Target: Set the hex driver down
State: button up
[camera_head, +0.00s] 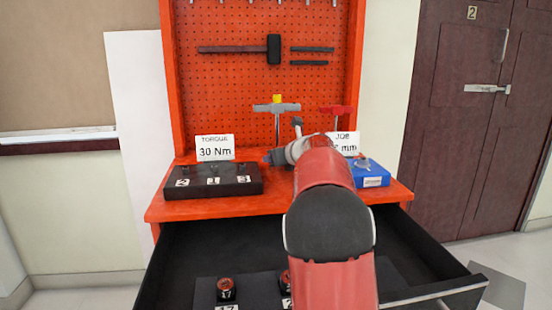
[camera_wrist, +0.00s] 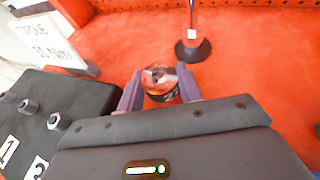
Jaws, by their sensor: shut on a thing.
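My gripper (camera_wrist: 160,90) is shut on a short, round, dark piece with a red and silver top, which I take to be the hex driver (camera_wrist: 160,82). It sits between the two purple-grey fingers, above or on the orange bench top (camera_wrist: 120,50); I cannot tell whether it touches. In the head view my gripper (camera_head: 270,158) is over the bench, right of the black block, and my arm hides most of it. The held piece cannot be made out there. The open drawer holds a similar red-topped piece (camera_head: 226,289) behind a "17" label and another partly hidden by my arm.
A black numbered block (camera_head: 213,181) stands left, below the "30 Nm" sign (camera_head: 214,148). A blue box (camera_head: 369,174) stands right. A grey T-handle (camera_head: 277,107) and a red T-handle (camera_head: 335,110) rise behind my gripper. A dark round post base (camera_wrist: 193,50) is close ahead.

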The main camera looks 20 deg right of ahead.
jog(key=o, duration=1)
jog(key=shift+o, duration=0.2)
jog(key=v, duration=1.1)
jog(key=shift+s+r, duration=0.25)
jog(key=shift+s, duration=0.25)
